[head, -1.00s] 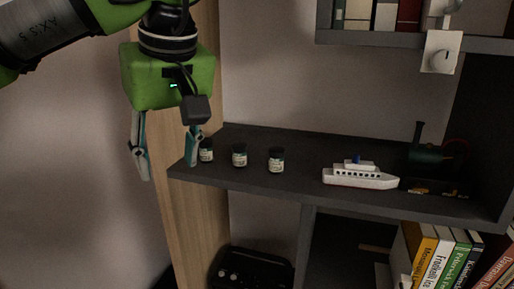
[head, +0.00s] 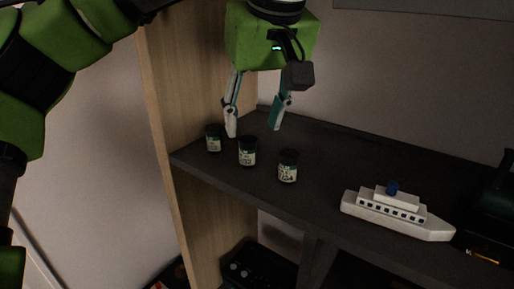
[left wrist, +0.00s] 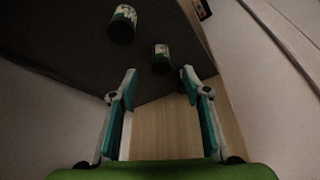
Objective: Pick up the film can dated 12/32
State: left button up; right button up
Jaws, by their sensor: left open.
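Three small dark film cans with pale labels stand upright in a row on the dark shelf (head: 330,185): a left can (head: 214,139), a middle can (head: 247,152) and a right can (head: 288,167). Their dates are too small to read surely. My left gripper (head: 254,127) is open and empty, pointing down above the shelf near the left and middle cans. In the left wrist view, two cans show beyond the open fingers (left wrist: 158,74): one near the fingertips (left wrist: 161,60), the other farther up and left (left wrist: 122,24). My right gripper is not in view.
A white toy ship (head: 398,214) stands to the right of the cans, with a dark green object (head: 492,212) beyond it. A wooden side panel (head: 178,100) bounds the shelf on the left. The shelf between cans and ship is clear.

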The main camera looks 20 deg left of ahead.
aim_at(248, 140)
pick_arm(q)
jog(key=shift+x, duration=1)
jog(key=p+x, duration=0.2)
jog(key=x, duration=0.2)
jog(key=shift+w+a+f, duration=0.1)
jog(key=shift+w+a, duration=0.15)
jog(key=shift+a, duration=0.05)
jog(key=shift+f, duration=0.15)
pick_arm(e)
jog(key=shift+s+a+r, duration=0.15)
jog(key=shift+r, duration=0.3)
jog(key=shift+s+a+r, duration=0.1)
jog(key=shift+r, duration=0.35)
pick_arm(q)
jog(key=c, duration=1.1)
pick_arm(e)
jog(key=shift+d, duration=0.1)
